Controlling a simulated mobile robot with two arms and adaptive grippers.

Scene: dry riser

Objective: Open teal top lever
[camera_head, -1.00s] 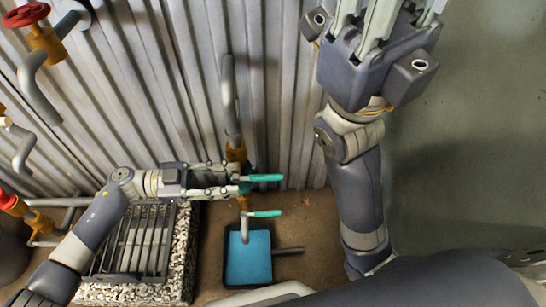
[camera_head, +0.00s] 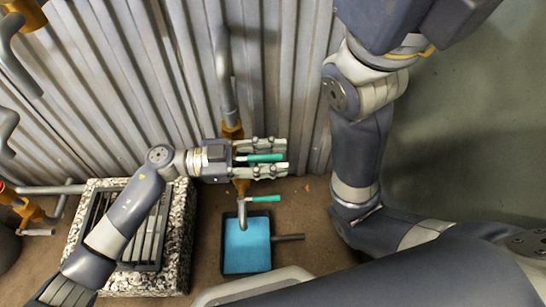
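The teal top lever (camera_head: 265,158) points right from the orange valve pipe in front of the corrugated wall. My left gripper (camera_head: 286,157) reaches in from the left with its two fingers apart, one on the far side of the lever and one on the near side. The lever lies between them, and gaps seem to show on both sides. A second teal lever (camera_head: 264,199) sits lower on the same pipe, also pointing right. My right arm rises at the right; only the body of its gripper shows at the top edge, and its fingers are out of frame.
A tray of blue water (camera_head: 247,246) stands on the floor below the lower outlet. A metal grate (camera_head: 131,226) framed by pebbles lies to its left. Grey pipes with orange fittings (camera_head: 30,212) line the left side.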

